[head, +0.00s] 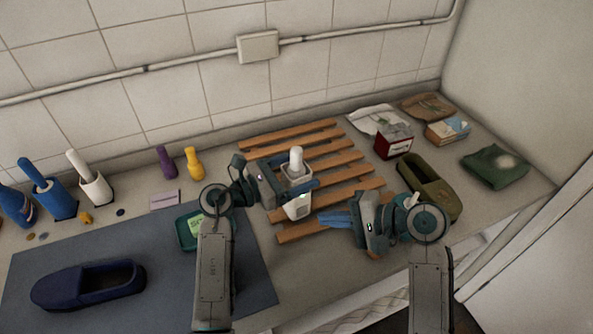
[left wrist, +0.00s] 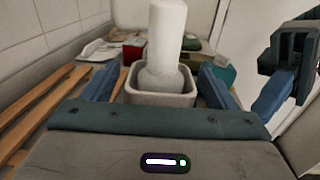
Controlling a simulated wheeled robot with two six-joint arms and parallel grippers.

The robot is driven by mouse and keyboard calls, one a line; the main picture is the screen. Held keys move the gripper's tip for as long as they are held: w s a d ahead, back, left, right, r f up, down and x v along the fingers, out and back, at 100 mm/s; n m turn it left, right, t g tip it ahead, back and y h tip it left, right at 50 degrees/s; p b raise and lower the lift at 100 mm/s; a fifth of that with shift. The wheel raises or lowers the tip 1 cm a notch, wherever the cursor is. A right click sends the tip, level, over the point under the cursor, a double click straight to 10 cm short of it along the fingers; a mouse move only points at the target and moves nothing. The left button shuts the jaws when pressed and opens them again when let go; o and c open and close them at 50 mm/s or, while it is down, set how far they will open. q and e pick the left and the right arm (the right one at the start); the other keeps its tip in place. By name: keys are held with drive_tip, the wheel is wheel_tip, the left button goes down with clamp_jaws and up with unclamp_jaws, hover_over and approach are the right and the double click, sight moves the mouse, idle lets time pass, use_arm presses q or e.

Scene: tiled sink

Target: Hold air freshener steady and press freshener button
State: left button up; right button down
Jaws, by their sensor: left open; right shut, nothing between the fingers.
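The air freshener is a white square body (head: 298,208) with a rounded white upright top (head: 296,158), standing upright at the slatted wooden rack. My left gripper (head: 292,199) is open, with its blue fingers on either side of the body. In the left wrist view the freshener (left wrist: 160,98) sits between the fingers of this gripper (left wrist: 157,80); I cannot tell whether they touch it. My right gripper (head: 323,218) is shut and empty, just right of and in front of the freshener. It also shows at the right of the left wrist view (left wrist: 262,104). I cannot make out the button clearly.
The wooden rack (head: 338,160) lies behind and under the work area. A navy shoe (head: 85,284) is on the grey mat (head: 150,310). Brushes and bottles stand at left.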

use_arm(q)
drive_tip(key=v, duration=1.2)
drive_tip(key=shift+s+f, duration=0.1)
drive_tip(key=shift+f, duration=0.05)
